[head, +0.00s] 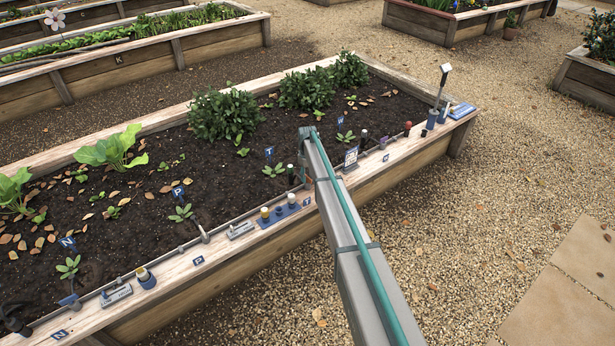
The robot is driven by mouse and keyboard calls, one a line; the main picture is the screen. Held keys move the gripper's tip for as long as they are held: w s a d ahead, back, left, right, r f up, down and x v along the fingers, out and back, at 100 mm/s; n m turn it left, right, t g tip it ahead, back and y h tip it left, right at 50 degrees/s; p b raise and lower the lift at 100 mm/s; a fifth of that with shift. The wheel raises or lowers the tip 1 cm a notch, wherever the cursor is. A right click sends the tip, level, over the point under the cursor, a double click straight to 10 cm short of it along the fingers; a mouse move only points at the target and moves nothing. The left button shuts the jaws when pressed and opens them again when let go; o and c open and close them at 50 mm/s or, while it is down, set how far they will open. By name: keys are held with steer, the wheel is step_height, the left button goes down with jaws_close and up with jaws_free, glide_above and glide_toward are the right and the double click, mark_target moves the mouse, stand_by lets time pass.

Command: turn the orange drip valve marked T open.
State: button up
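A blue stake sign marked T (269,153) stands in the soil of the near raised bed, beside a small seedling (274,170). I cannot make out an orange valve; the stretch of drip line and rim right of the T sign is partly covered by my arm. My grey arm with a teal stripe reaches from the bottom edge to the bed's front rim near the T sign. My gripper does not show; it appears hidden behind or below the arm's far end.
Leafy bushes (225,115) stand behind. A tall-handled tool (442,88) stands at the right corner. Gravel (470,230) is open at right.

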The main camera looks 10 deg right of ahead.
mark_target(307, 176)
step_height(307, 176, up, 12)
stand_by(0.6)
steer(key=s+f+m+g+p, duration=0.15)
steer(key=s+f, duration=0.45)
steer(key=s, duration=0.8)
steer(key=s+f+m+p, duration=0.15)
steer(key=s+f, duration=0.45)
steer(key=s, duration=0.8)
steer(key=s+f+m+g, duration=0.15)
steer(key=s+f, duration=0.45)
steer(key=s, duration=0.7)
steer(key=s+m+g+p, duration=0.1)
steer(key=s+g+p, duration=0.2)
steer(key=s, duration=3.5)
steer(key=shift+s+g+p, duration=0.4)
steer(key=shift+p, duration=0.45)
